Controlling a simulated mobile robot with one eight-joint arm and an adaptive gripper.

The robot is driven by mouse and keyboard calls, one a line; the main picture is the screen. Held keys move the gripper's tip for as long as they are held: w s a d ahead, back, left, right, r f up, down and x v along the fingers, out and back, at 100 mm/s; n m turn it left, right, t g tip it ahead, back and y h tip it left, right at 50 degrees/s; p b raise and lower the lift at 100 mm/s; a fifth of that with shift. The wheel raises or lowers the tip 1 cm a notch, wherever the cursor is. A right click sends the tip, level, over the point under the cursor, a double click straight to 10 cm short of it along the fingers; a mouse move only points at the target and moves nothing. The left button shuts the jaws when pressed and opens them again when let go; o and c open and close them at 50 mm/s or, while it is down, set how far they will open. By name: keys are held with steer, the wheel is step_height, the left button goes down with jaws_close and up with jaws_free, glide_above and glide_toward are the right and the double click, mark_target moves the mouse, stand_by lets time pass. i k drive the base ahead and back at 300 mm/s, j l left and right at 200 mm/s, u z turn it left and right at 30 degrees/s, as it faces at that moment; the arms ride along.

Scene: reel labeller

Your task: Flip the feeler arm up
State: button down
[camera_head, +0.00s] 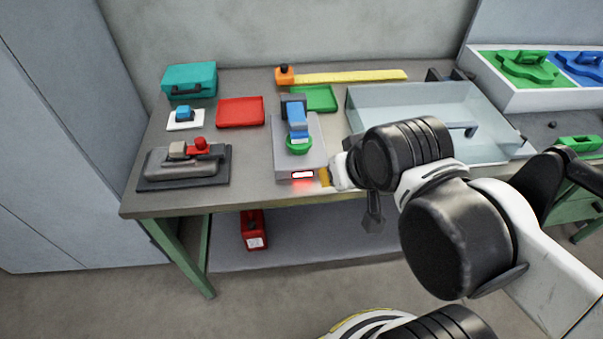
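The reel labeller (313,158) is a grey unit on the table, left of my arm. It has a blue upright part (297,118), a green round part (299,146) and a red-lit display (302,175) on its front. A small yellow-orange piece (325,177) shows at its front right corner, beside my arm. I cannot tell for sure which part is the feeler arm. A dark part of my gripper (373,213) hangs at the table's front edge, right of the labeller. My arm hides most of the gripper, and its opening cannot be seen.
A clear bin (425,98) stands behind my arm. Left of the labeller are a dark clamp-like device (185,165), a red tray (240,111) and a teal case (189,80). A green tray (316,97) and a yellow strip (350,76) lie behind it.

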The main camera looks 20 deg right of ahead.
mark_target(299, 126)
steer(key=i+j+z, duration=0.15)
steer(key=j+z, duration=0.3)
steer(key=i+j+z, duration=0.1)
steer(key=j+z, duration=0.35)
steer(key=j, duration=0.2)
steer(key=j+z, duration=0.45)
steer(key=j, duration=0.15)
steer(key=k+j+z, duration=0.15)
steer(key=j+z, duration=0.3)
steer(key=j, duration=0.15)
steer(key=k+j+z, duration=0.15)
steer(key=j+z, duration=0.3)
steer(key=j, duration=0.1)
